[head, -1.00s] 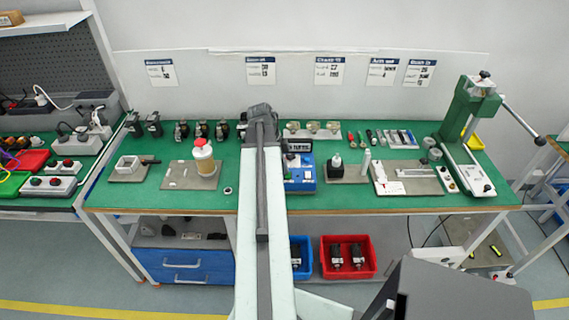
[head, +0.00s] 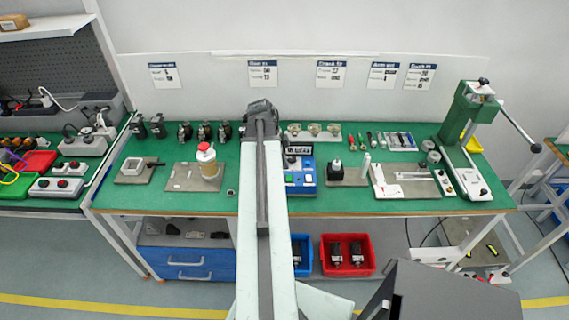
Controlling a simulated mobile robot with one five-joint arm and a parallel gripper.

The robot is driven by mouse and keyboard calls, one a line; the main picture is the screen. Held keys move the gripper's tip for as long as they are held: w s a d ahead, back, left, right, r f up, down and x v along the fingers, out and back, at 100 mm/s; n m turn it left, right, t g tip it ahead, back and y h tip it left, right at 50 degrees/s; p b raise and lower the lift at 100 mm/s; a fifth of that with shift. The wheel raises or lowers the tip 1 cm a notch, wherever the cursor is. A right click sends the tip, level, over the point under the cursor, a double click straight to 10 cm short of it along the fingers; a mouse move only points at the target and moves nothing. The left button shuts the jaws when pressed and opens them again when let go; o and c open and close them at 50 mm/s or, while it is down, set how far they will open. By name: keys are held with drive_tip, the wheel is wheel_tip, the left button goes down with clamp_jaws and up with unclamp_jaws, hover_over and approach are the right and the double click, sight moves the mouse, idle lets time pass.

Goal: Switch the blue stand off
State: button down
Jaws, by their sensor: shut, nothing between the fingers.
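The blue stand (head: 306,180) is a blue box with a dark display and small buttons on its front, standing on the green bench top (head: 335,204). My arm reaches up across the picture and hides the stand's left side. My gripper (head: 262,107) is at the arm's far end, above the bench, just left of and behind the stand. It is shut and looks empty. Its fingertips are too small to make out, and I cannot tell how high it is above the bench. No contact with the stand shows.
A white bottle with a red cap (head: 207,160) stands left of my arm. A dark bottle (head: 336,170) on a grey plate is just right of the stand. A green press (head: 468,125) stands at the right end. Red (head: 371,266) and blue bins sit below.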

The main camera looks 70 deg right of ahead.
drive_tip(key=d+p+v, duration=0.1)
drive_tip(key=p+v, duration=0.6)
drive_tip(key=v, duration=0.2)
drive_tip(key=shift+w+d+r, duration=0.25)
